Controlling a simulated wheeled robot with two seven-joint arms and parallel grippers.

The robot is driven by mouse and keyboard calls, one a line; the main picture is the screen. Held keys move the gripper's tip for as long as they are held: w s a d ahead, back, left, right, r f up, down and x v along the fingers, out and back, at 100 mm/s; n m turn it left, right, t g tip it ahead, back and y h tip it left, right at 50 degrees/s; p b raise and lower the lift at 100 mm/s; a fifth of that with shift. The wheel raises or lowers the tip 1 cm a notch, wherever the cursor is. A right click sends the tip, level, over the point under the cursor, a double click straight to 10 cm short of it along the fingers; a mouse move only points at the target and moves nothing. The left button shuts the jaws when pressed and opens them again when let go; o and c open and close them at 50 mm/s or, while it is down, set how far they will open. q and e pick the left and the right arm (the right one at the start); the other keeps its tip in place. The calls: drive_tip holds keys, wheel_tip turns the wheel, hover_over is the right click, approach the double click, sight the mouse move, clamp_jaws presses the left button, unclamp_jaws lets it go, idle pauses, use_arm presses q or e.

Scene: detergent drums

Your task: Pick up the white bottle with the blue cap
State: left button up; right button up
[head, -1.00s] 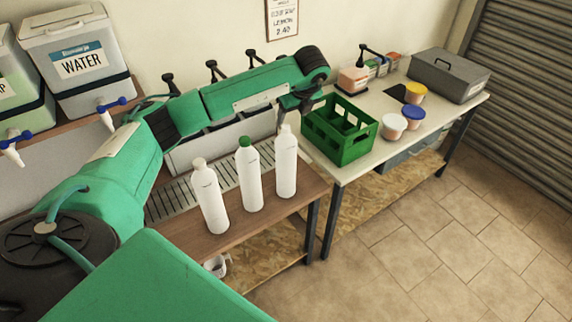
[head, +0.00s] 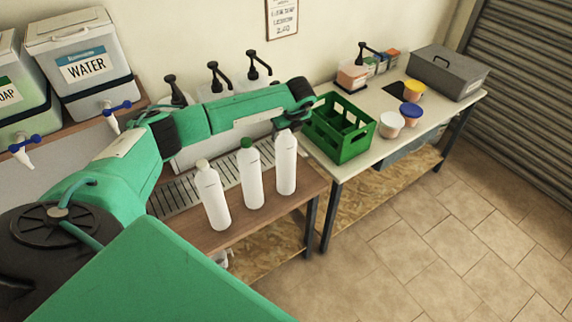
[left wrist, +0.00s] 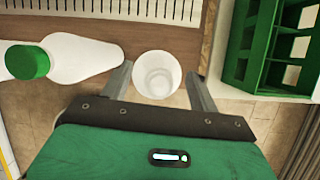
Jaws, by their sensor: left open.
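Three white bottles stand in a row on the wooden counter. The left bottle (head: 212,198) has a white cap, and the middle bottle (head: 251,178) has a green cap (left wrist: 27,62). The right bottle (head: 286,165) has a white top; I see no blue cap on any of them. My left gripper (left wrist: 158,88) is open in the left wrist view, with a round white bottle top (left wrist: 157,74) between its spread fingers, apparently the right bottle. In the head view my left arm reaches behind the row and its fingers are mostly hidden. My right gripper is not in view.
A green crate (head: 355,148) stands on the pale table just right of the right bottle. A slatted drain tray (head: 165,202) lies behind the bottles. Tubs (head: 391,125), a pump bottle (head: 352,76) and a grey box (head: 448,76) are farther right.

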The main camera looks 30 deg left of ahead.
use_arm(q)
drive_tip(key=shift+s, duration=0.1)
clamp_jaws()
drive_tip(key=shift+r, duration=0.1)
idle(0.3)
